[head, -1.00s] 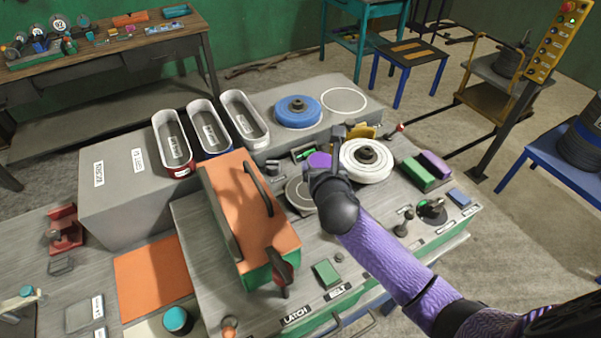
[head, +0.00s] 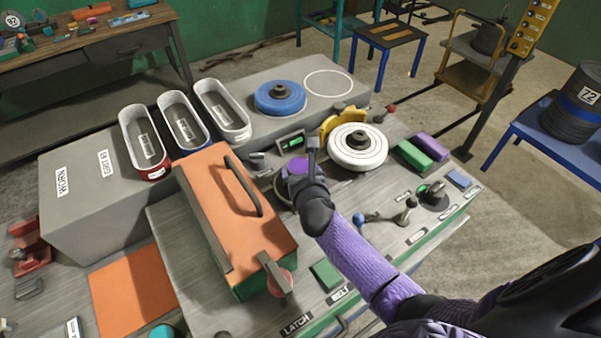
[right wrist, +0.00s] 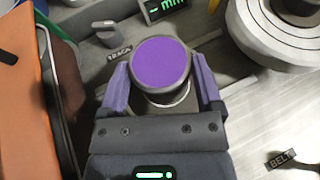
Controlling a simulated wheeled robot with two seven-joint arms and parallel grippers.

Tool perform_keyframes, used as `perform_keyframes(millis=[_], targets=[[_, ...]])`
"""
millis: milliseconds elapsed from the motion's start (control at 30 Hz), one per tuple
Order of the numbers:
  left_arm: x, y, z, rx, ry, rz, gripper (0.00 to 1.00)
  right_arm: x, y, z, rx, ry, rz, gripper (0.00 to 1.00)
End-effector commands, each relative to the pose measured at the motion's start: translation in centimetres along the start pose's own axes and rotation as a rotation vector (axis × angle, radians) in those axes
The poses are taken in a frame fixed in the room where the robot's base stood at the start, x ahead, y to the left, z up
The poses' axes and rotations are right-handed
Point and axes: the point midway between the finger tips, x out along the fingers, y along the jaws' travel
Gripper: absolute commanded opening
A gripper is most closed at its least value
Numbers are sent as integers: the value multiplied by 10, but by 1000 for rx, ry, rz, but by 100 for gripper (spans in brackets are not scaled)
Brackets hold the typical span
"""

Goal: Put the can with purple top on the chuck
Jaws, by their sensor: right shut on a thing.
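The can with the purple top (head: 298,166) is in my right gripper (head: 299,176), upright. In the right wrist view, its flat purple top (right wrist: 160,64) sits between the two purple fingers (right wrist: 161,76), which close on its sides. A round grey plate (head: 282,193), which looks like the chuck, lies beside and partly under the can. The gripper hides much of it, and I cannot tell whether the can touches it. My left gripper is not in view.
A white wheel (head: 357,151) with a yellow guard (head: 340,121) stands close to the right of the can. An orange cover (head: 228,200) with a handle is to the left. A small green display (head: 291,142) is behind. Green and purple blocks lie farther right.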

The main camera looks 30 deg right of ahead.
Motion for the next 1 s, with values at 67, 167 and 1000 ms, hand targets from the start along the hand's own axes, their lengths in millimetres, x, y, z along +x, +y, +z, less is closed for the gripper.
perform_keyframes(millis=[67,167,1000], targets=[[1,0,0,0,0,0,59,1,0,-1,-1,-1,0,11],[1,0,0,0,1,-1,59,1,0,-2,-1,0,0,94],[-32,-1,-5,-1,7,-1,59,-113,0,2,1,0,0,100]])
